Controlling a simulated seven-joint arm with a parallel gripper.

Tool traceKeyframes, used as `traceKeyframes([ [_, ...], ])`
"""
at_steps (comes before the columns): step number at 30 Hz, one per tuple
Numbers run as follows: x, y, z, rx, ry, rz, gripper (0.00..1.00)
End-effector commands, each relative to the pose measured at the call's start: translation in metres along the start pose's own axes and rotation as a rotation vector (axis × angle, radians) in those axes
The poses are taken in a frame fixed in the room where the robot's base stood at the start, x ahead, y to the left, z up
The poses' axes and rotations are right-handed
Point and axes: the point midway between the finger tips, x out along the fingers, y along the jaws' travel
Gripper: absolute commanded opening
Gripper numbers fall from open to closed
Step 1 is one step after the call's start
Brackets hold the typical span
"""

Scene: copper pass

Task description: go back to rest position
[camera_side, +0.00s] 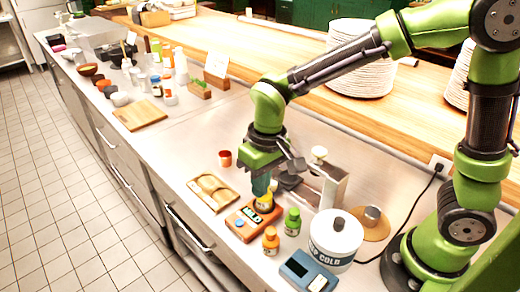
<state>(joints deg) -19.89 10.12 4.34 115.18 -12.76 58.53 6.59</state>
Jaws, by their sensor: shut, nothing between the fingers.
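My gripper (262,188) hangs from my green arm over the steel counter (350,185), near the middle of the picture. It points down, and its dark fingers are small and partly shaded. It is shut and empty. Its tips are just above a yellow-topped bottle (264,203) at an orange box (243,226) with lettering; I cannot tell whether they touch the bottle.
A green bottle (292,222), an orange bottle (271,241), a white canister (335,241) and a blue device (307,271) stand close in front. A metal stand (330,187) is right of my gripper. A wooden tray (220,200) and red cup (225,158) lie left.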

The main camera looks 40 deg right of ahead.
Motion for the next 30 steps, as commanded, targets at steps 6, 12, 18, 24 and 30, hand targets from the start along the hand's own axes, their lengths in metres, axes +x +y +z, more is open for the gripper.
traceKeyframes([
  [6,-0.061,0.053,0.035,0.114,0.184,-0.097,0.00],
  [12,-0.096,0.089,0.069,0.225,0.367,-0.165,0.00],
  [18,-0.117,0.109,0.088,0.304,0.501,-0.197,0.00],
  [24,-0.129,0.116,0.090,0.327,0.553,-0.198,0.00],
  [30,-0.129,0.116,0.090,0.327,0.551,-0.197,0.00],
])
